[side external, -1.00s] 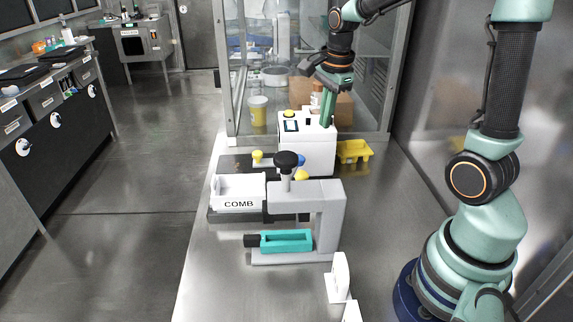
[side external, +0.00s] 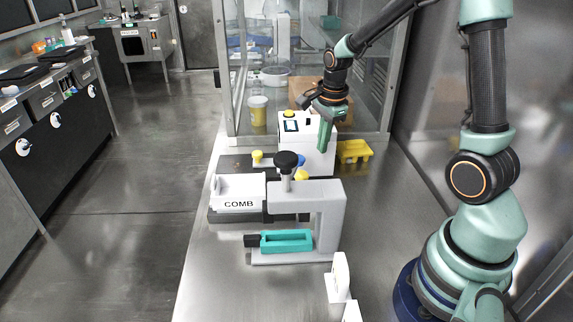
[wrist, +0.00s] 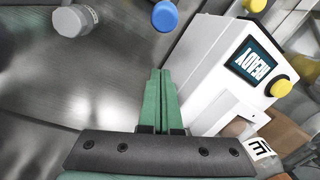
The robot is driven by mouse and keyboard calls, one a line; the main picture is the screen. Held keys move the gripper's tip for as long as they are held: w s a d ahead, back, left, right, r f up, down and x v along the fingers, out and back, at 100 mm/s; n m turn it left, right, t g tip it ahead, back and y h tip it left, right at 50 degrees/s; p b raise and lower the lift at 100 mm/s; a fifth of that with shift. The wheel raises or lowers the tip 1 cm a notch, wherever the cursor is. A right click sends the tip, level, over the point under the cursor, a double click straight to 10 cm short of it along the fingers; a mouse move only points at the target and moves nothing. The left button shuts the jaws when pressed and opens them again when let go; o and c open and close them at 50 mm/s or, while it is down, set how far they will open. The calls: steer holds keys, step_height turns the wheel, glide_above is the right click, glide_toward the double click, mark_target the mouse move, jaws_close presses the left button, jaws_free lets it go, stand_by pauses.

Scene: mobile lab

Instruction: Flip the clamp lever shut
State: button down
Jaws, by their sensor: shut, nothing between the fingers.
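A grey C-shaped clamp frame (side external: 329,215) stands on the bench in the side view, with a black knob (side external: 286,160) on an upright post. A teal open-framed piece (side external: 286,240) with a black end lies low inside it. I cannot tell which part is the lever. My gripper (side external: 323,149) points down, shut and empty, behind the clamp and in front of the white box (side external: 296,157). The wrist view shows its green fingers together (wrist: 161,82), beside the box's READY display, apart from the blue knob (wrist: 165,16).
A white COMB tray (side external: 238,203) sits left of the clamp. A yellow knob (side external: 257,156) rises behind it. A yellow rack (side external: 355,151) is right of the box. White upright pieces (side external: 340,272) stand in front. The bench's left front is clear.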

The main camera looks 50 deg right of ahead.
steer(key=shift+w+a+f, duration=0.2)
steer(key=shift+w+a, duration=0.05)
steer(key=shift+a, duration=0.35)
steer(key=shift+w+a+f, duration=0.2)
steer(key=shift+a+f, duration=0.05)
steer(key=shift+a, duration=0.3)
steer(key=shift+w+a+f, duration=0.2)
steer(key=shift+w+a, duration=0.05)
steer(key=shift+a, duration=0.35)
steer(key=shift+w, duration=0.1)
steer(key=shift+w+a+r, duration=0.15)
steer(key=shift+a+r, duration=0.05)
steer(key=shift+w+a, duration=0.1)
steer(key=shift+w+a+r, duration=0.25)
steer(key=shift+w+a, duration=0.25)
steer(key=shift+w+a+r, duration=0.25)
steer(key=shift+w+a, duration=1.8)
steer(key=shift+a, duration=0.1)
